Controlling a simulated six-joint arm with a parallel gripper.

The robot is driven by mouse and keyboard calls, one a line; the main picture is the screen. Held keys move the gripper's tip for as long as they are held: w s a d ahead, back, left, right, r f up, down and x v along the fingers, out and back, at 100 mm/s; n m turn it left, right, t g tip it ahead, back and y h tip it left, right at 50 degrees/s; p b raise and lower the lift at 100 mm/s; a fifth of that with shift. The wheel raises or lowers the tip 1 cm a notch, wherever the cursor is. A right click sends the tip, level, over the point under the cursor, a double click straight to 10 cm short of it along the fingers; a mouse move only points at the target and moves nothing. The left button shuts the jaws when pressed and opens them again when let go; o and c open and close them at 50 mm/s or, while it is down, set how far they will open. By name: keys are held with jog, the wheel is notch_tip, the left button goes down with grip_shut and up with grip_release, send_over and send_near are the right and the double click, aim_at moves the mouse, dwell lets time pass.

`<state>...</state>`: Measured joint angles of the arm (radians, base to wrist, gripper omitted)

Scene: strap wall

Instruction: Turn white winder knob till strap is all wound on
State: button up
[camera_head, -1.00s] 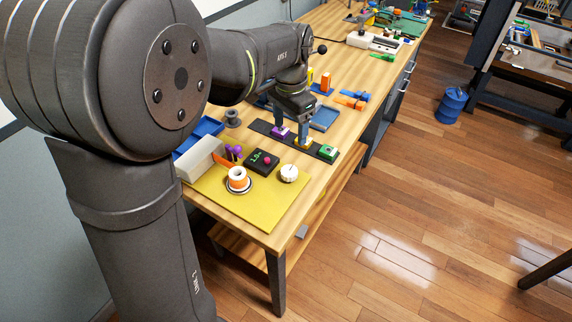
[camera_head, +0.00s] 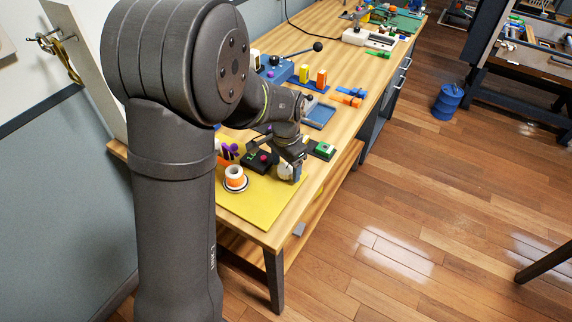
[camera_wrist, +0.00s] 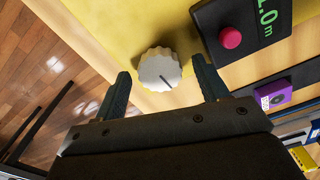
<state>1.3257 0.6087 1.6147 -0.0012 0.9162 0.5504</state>
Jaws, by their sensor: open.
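The white winder knob (camera_wrist: 160,68) is round and ribbed, with a dark pointer line, on the yellow mat (camera_wrist: 105,30). In the wrist view it lies between the tips of my gripper (camera_wrist: 160,72). The fingers are apart on either side of it with visible gaps. In the head view my gripper (camera_head: 294,171) is down at the mat's right side, mostly covering the knob. An orange and white roll (camera_head: 235,174) stands on a round base to the left. Orange strap (camera_head: 222,162) shows behind it, partly hidden by my arm.
A black meter (camera_head: 257,162) with a pink button (camera_wrist: 230,37) is close to the knob; its display reads 1.0 m in the wrist view. A green block (camera_head: 323,150) and a purple block (camera_wrist: 262,96) are nearby. The mat's front is clear.

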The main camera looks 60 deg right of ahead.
jog(key=shift+c, duration=0.5)
jog(key=c, duration=0.9)
jog(key=shift+n, duration=0.3)
jog(key=n, duration=0.4)
jog(key=shift+n, duration=0.3)
jog(key=n, duration=1.3)
jog(key=shift+n, duration=0.4)
